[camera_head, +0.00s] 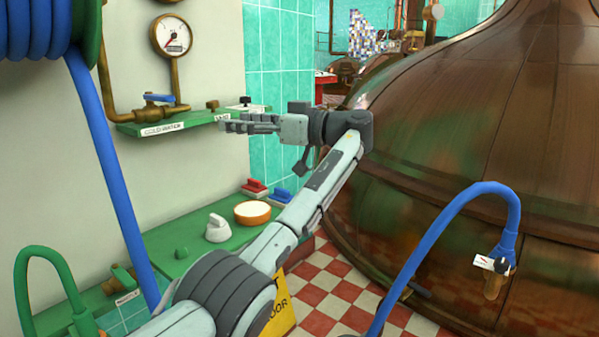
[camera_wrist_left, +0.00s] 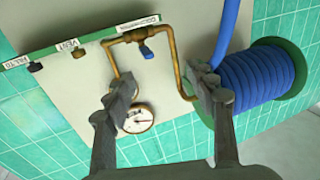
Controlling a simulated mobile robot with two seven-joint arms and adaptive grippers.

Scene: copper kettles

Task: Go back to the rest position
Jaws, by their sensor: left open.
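My left arm comes in from the bottom left in the head view, and its gripper (camera_head: 248,123) points left, close to the green shelf on the white wall panel. In the left wrist view the two fingers of the gripper (camera_wrist_left: 165,98) stand apart with nothing between them. A blue-handled valve (camera_head: 160,98) sits on brass pipe at the shelf; it also shows in the left wrist view (camera_wrist_left: 146,52). A round white gauge (camera_head: 171,35) is on the wall; one finger partly covers it in the wrist view (camera_wrist_left: 138,119). My right gripper is not in view.
A big copper kettle (camera_head: 480,120) fills the right. A blue hose (camera_head: 425,240) arches beside it. A blue hose reel (camera_head: 35,28) hangs at upper left. Checkered floor (camera_head: 335,290) shows between.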

